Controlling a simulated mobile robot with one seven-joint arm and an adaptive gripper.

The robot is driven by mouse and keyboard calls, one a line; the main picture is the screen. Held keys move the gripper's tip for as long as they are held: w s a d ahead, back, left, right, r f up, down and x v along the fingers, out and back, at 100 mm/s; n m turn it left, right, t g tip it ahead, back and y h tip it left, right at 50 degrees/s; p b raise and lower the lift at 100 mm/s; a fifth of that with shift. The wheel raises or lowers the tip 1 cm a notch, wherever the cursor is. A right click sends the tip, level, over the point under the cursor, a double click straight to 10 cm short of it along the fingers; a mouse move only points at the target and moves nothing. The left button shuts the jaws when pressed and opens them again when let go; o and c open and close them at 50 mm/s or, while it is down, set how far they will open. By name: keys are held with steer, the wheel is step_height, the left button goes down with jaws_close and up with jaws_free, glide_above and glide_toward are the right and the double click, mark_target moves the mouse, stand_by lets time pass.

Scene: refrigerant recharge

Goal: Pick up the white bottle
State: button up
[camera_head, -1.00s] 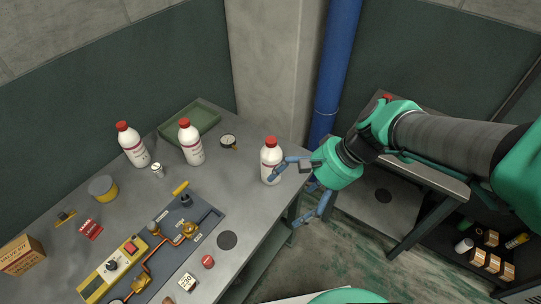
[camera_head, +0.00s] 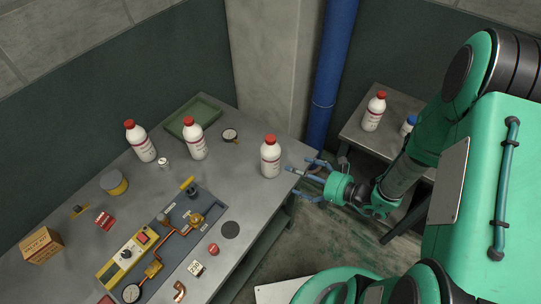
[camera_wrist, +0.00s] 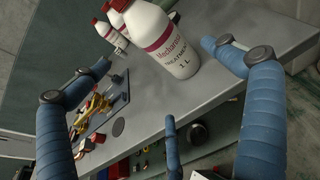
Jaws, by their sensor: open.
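A white bottle with a red cap (camera_head: 270,158) stands upright near the right edge of the grey workbench. It also shows large and close in the wrist view (camera_wrist: 165,42), its top cut off by the frame. My gripper (camera_head: 305,179) is open just right of this bottle, its blue fingers spread towards it and apart from it. Two similar white bottles with red caps stand further left on the bench, one at the far left (camera_head: 141,142) and one beside it (camera_head: 195,140). Another red-capped white bottle (camera_head: 374,112) stands on a side table.
The workbench (camera_head: 250,205) holds a green tray (camera_head: 193,116), a gauge (camera_head: 230,135), a yellow-grey tin (camera_head: 114,183), a cardboard box (camera_head: 41,245) and a panel with copper valves (camera_head: 165,240). A blue-capped bottle (camera_head: 408,125) stands on the side table (camera_head: 365,134) at right. A blue pipe (camera_head: 331,80) rises behind.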

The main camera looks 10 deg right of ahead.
mark_target(275, 165)
stand_by(0.4)
steer(key=shift+b+x, duration=0.55)
steer(key=shift+x, duration=3.65)
steer(key=shift+w+f, duration=0.1)
steer(key=shift+b+x, duration=0.5)
steer(key=shift+x, duration=2.15)
steer(key=shift+w+d, duration=0.1)
steer(key=shift+d, duration=0.05)
steer(key=shift+w, duration=0.1)
steer(key=c, duration=2)
